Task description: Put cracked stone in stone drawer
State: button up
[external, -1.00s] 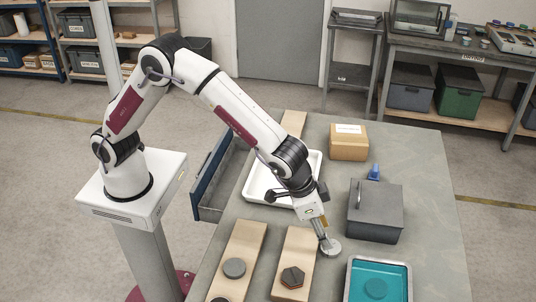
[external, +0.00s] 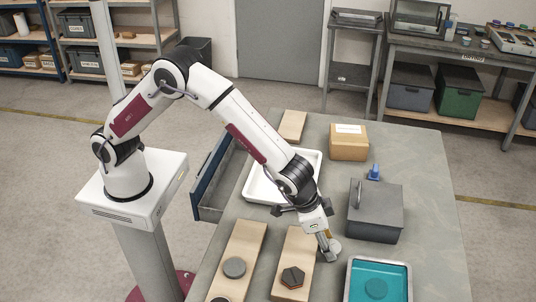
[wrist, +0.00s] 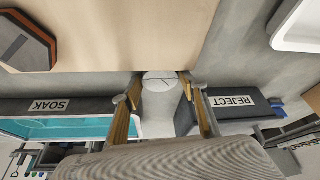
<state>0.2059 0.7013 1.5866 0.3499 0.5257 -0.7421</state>
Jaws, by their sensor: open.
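A pale round stone (external: 337,246) with a dark line across it lies on the table, just right of the board with the hexagonal stone. It also shows in the wrist view (wrist: 160,80), between my fingertips. My gripper (external: 330,251) is open, low over the table at this stone, and partly hides it in the external view. In the wrist view my gripper (wrist: 160,90) has a finger on either side of the stone, with no clear grip on it. A blue-fronted drawer (external: 211,180) stands pulled out at the table's left side; its inside is partly visible.
A hexagonal stone (external: 291,277) and a round grey stone (external: 234,268) rest on wooden boards. A teal tray (external: 378,262) stands at front right, a grey handled box (external: 375,212) behind it. A white tray (external: 258,187) and cardboard box (external: 349,143) stand farther back.

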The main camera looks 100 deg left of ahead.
jog(key=c, duration=0.9)
jog(key=shift+o, duration=0.2)
jog(key=shift+r, duration=0.15)
jog(key=shift+c, duration=0.2)
notch_tip(320, 180, up, 10)
dwell(0.4)
